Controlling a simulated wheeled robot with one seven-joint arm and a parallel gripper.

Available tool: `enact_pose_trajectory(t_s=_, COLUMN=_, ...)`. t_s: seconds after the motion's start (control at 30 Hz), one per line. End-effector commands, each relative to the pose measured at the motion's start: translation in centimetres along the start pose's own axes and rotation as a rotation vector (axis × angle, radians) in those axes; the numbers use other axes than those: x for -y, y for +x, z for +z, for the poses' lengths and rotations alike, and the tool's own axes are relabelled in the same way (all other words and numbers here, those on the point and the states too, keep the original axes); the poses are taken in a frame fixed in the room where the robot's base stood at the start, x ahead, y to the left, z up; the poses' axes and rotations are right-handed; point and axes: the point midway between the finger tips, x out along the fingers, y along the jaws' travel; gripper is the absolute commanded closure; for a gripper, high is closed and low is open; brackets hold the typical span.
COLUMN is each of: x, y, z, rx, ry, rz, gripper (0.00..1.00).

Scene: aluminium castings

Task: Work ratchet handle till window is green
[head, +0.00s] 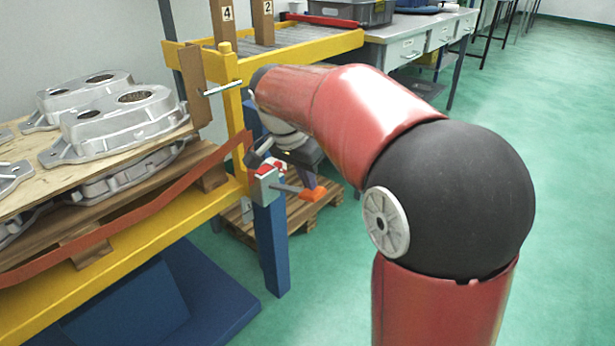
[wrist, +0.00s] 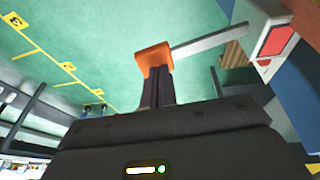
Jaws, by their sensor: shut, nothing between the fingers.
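The ratchet (head: 266,188) is a light grey box on the blue post beside the pallet stack. Its window (wrist: 272,42) is red, and red also shows on top of the box in the head view. The grey handle (wrist: 208,40) sticks out from the box and ends in an orange grip (head: 313,194). My gripper (head: 309,182) is shut and empty, pointing down at the orange grip. In the wrist view its dark fingers (wrist: 157,85) meet the orange grip, which covers their tips. I cannot tell whether they press on it.
A red-orange strap (head: 130,215) runs along the yellow frame below the aluminium castings (head: 120,120) towards the ratchet. The blue post (head: 270,240) stands close by. A wooden pallet (head: 290,215) lies on the floor behind. Green floor to the right is clear.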

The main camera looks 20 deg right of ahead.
Motion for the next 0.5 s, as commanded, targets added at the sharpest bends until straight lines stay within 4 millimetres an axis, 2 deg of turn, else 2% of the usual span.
enact_pose_trajectory(t_s=0.5, x=-0.5, y=1.3, z=0.3, rx=0.002, ry=0.024, rz=-0.074, gripper=1.0)
